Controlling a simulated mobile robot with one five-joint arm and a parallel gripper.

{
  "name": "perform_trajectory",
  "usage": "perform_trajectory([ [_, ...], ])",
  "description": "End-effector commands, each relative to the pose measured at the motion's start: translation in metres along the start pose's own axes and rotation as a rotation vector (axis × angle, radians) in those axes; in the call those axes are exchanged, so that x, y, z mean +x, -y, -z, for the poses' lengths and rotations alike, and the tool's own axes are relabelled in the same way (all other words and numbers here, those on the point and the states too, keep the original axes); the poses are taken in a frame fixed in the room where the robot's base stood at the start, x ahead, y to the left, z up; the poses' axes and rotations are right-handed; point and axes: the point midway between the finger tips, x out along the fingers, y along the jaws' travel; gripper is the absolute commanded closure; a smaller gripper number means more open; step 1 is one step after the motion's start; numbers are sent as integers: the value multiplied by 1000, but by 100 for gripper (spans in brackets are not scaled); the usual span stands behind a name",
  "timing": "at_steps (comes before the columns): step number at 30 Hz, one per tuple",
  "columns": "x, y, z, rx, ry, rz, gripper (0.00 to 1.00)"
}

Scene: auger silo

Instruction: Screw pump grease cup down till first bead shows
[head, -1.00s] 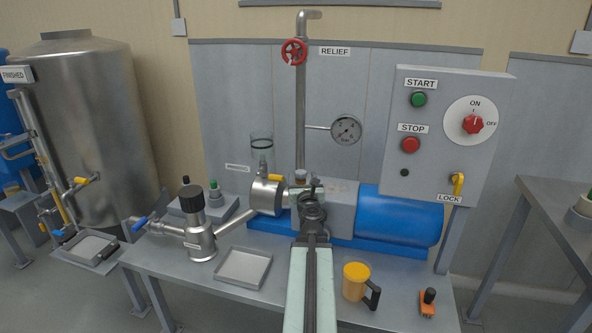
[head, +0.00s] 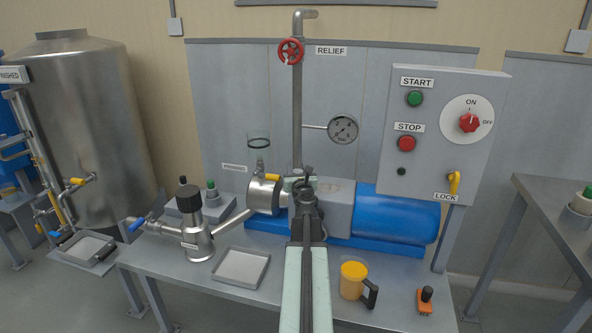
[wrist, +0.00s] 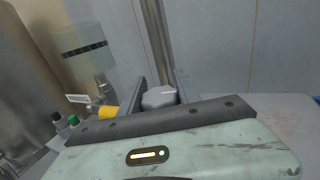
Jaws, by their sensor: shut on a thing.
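The pump stands on the bench, with a steel head (head: 263,195) and a blue motor (head: 398,215). The grease cup (wrist: 160,97) is a grey knurled-looking cap with a light mark on top; it shows between my two fingers in the wrist view. My gripper (wrist: 157,92) is shut on this cap. In the head view my gripper (head: 303,180) is over the pump body just right of the steel head, and it hides most of the cup. The cup's lower part is hidden, and I see no grease bead in either view.
A clear sight glass (head: 259,150) and a yellow lever (head: 272,177) stand just left of my gripper. The relief pipe (head: 297,110) rises close behind. A yellow mug (head: 353,280), an empty tray (head: 241,267) and a steel strainer (head: 196,240) are on the bench.

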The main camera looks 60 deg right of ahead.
Motion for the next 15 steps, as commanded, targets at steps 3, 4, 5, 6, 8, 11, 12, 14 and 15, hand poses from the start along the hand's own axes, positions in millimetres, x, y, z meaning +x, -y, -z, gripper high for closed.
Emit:
perform_trajectory([
  [3,1,0,0,0,0,-75,100],
  [4,1,0,0,0,0,-102,100],
  [5,1,-1,0,0,0,-130,100],
  [6,1,-3,0,0,0,-167,100],
  [8,1,-4,0,0,0,-215,100],
  [11,0,-7,0,0,0,-275,100],
  [12,0,-8,0,0,0,-288,100],
  [14,-1,-8,0,0,0,-299,100],
  [15,-1,-9,0,0,0,-302,100],
])
